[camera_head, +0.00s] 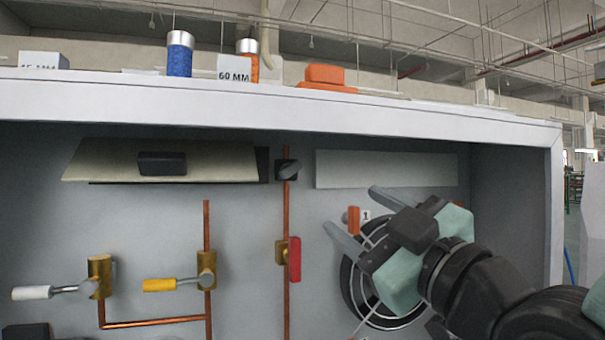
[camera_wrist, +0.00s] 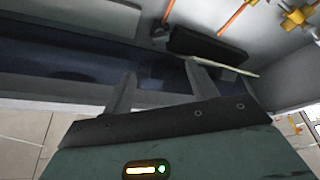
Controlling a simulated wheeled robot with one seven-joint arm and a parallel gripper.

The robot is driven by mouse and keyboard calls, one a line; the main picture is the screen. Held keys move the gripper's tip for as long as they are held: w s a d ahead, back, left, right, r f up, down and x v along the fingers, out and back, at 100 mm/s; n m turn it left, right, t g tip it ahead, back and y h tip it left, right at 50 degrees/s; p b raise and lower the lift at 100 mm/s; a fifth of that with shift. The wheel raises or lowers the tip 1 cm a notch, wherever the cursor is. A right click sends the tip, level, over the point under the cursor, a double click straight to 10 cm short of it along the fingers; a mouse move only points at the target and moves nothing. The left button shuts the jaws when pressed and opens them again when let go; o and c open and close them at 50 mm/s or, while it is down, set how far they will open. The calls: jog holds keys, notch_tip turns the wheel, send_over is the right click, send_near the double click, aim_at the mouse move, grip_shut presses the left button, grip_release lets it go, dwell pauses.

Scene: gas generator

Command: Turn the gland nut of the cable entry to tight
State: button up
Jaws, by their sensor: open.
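I cannot make out a gland nut or cable entry for certain in either view. A round black ring with a pale rim (camera_head: 352,290) sits on the grey back panel at the right, partly hidden behind my gripper. My gripper (camera_head: 350,208) is in front of that panel, its two grey fingers spread and pointing up and left, with nothing between them. In the wrist view, my gripper (camera_wrist: 158,74) also shows two separated, empty fingers. A small orange part (camera_head: 353,220) beside a tag marked 1 appears close to the fingertips in the picture; the depth gap is unclear.
A tilted flap (camera_head: 215,163) has a black handle.

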jog(key=p, duration=0.8)
send_near(294, 172)
jog(key=s+d, duration=0.1)
jog(key=s, duration=0.1)
jog(key=p+x, duration=0.2)
jog(key=x, duration=0.1)
jog(key=p+x, duration=0.3)
jog(key=x, duration=0.1)
jog(key=p+x, duration=0.3)
jog(key=x, duration=0.1)
jog(key=shift+w+f, duration=0.1)
jog(key=shift+f, duration=0.3)
jog(key=c, duration=1)
